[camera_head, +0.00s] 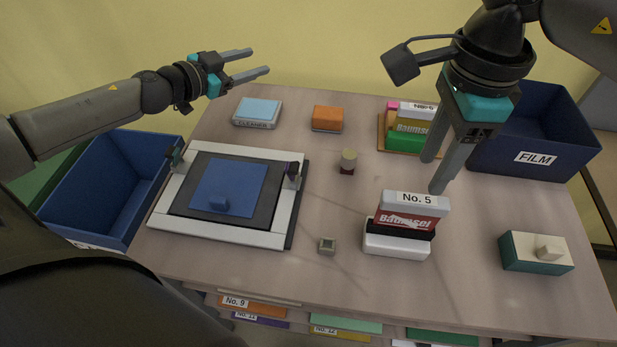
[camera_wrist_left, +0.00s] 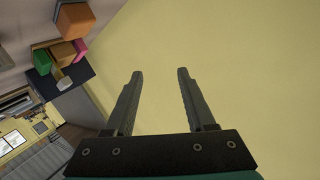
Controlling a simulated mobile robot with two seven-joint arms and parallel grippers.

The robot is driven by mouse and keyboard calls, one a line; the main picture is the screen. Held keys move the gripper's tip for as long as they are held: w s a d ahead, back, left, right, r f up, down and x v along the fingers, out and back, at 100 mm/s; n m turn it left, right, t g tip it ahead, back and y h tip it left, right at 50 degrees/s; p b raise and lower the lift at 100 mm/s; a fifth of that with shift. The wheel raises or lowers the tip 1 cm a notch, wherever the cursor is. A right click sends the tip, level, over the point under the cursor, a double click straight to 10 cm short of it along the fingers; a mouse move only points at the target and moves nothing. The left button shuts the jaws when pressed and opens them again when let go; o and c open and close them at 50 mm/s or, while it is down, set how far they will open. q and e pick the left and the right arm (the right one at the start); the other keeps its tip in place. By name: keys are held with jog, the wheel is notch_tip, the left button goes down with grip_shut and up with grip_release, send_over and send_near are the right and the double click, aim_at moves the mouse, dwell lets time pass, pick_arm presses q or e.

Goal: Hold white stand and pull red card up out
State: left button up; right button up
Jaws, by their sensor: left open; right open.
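The red card (camera_head: 408,219) stands upright in the white stand (camera_head: 397,246) at the front right of the table. It has a white top edge marked "No. 5". A black strip shows between the card and the white base. My right gripper (camera_head: 436,176) is open and empty, pointing down just above and behind the card. I cannot tell whether a fingertip touches the card. My left gripper (camera_head: 260,62) is open and empty, high over the back left of the table. In the left wrist view its fingers (camera_wrist_left: 158,88) are apart with only the yellow wall between them.
A lightbox (camera_head: 272,238) with a blue sheet lies at the left. A blue FILM bin (camera_head: 575,158) stands at the back right, another blue bin (camera_head: 105,180) at the left. A teal-white block (camera_head: 535,253) is right of the stand. A small knob (camera_head: 347,162) stands mid-table.

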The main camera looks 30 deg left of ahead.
pick_arm(q)
jog(key=s+d+m+g+h, duration=0.2)
jog(key=s+d+h, duration=0.1)
jog(key=d, duration=0.5)
jog(key=s+d+m+g+h, duration=0.2)
jog(key=d+h, duration=0.1)
jog(key=d, duration=0.4)
jog(key=m+g+h, duration=0.4)
jog(key=g, duration=0.3)
send_near(391, 226)
jog(key=shift+y, duration=0.3)
jog(key=x, duration=1)
jog(key=shift+w+d, duration=0.1)
jog(key=shift+d, duration=0.05)
jog(key=shift+c, duration=0.3)
grip_shut()
